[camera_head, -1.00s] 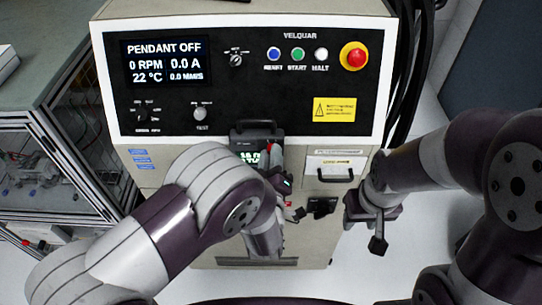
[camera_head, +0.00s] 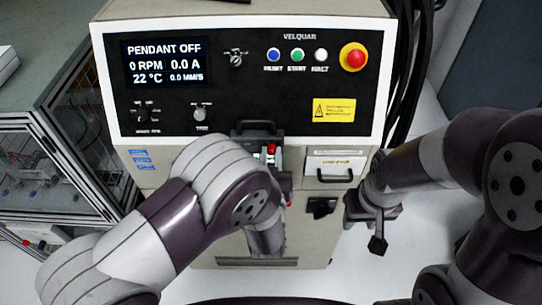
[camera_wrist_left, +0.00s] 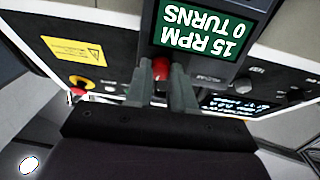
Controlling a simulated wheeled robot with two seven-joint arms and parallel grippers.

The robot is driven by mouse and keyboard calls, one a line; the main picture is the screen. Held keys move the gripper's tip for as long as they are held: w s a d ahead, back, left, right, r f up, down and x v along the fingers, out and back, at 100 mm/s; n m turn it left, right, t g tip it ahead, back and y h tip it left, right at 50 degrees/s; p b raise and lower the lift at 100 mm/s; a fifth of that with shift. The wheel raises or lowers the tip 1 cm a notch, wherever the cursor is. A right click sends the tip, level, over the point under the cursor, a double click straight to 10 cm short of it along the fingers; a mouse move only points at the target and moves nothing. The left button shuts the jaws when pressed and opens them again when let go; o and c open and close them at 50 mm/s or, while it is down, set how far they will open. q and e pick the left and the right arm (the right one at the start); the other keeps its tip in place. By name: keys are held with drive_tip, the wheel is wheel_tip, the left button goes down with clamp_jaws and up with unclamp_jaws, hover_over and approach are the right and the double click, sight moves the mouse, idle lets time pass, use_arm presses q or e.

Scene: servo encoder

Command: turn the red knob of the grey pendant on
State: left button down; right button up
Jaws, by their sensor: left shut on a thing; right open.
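The grey pendant (camera_head: 256,131) hangs on the front of the cabinet, mostly hidden behind my left arm. In the left wrist view its green screen (camera_wrist_left: 203,27) is upside down and reads 15 RPM, 0 TURNS. The red knob (camera_wrist_left: 161,68) sits between the fingers of my left gripper (camera_wrist_left: 161,82), which is shut on it. The knob also shows in the head view (camera_head: 271,149). My right gripper (camera_head: 376,225) is open and empty, to the right of the cabinet's lower front.
The cabinet's display (camera_head: 165,62) reads PENDANT OFF, 0 RPM. A red stop button (camera_head: 354,57) is at upper right. A drawer with a black handle (camera_head: 335,175) is right of the pendant. A glass-sided frame (camera_head: 60,165) stands at left.

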use_arm(q)
drive_tip(key=shift+m, duration=1.7)
drive_tip(key=shift+p, duration=0.3)
drive_tip(key=c, duration=1)
unclamp_jaws()
drive_tip(key=shift+o, duration=0.2)
drive_tip(key=s+b, duration=0.3)
drive_tip(key=s, duration=0.9)
drive_tip(key=shift+s+a+r, duration=0.15)
drive_tip(key=shift+s+r, duration=0.1)
drive_tip(key=shift+s, duration=0.05)
